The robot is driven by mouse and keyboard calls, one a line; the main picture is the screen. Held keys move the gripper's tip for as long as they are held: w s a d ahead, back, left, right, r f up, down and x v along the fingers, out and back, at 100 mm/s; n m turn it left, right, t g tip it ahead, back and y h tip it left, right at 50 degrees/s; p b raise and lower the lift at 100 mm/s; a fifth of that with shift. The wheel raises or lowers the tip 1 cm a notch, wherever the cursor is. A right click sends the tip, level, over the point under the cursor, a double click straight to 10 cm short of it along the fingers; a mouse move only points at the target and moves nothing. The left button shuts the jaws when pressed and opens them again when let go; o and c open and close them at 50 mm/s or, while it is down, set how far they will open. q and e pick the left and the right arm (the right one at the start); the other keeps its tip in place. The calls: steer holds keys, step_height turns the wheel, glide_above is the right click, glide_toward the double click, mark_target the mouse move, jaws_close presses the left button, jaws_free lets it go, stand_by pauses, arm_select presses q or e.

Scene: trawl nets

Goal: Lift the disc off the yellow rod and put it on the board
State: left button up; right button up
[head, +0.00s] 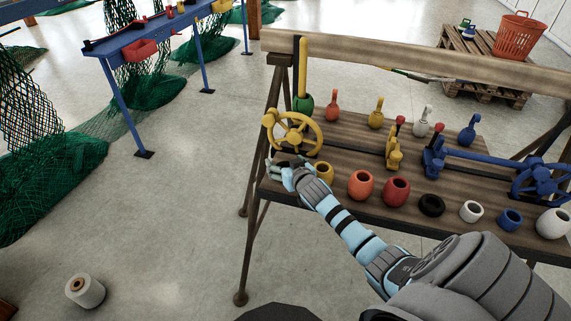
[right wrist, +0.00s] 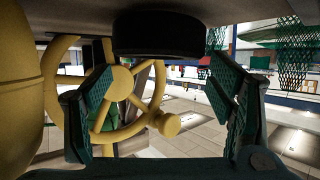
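I see no disc on the rod. My right gripper (head: 281,166) is low at the board's front left corner, by the yellow handwheel (head: 294,133). There a black disc (right wrist: 158,35) lies against the board, between and just beyond the fingertips. The fingers (right wrist: 161,92) are spread, with small gaps to the disc. My left gripper is not in view.
A yellow pot (head: 324,173) stands close right of my gripper, then an orange pot (head: 361,185), a red pot (head: 396,191) and a black ring (head: 431,205). Blue valves (head: 540,180) stand at right. A beam (head: 430,65) runs behind.

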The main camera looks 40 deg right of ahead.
step_height(320, 180, up, 10)
stand_by(0.6)
steer(key=shift+f, duration=0.1)
stand_by(0.4)
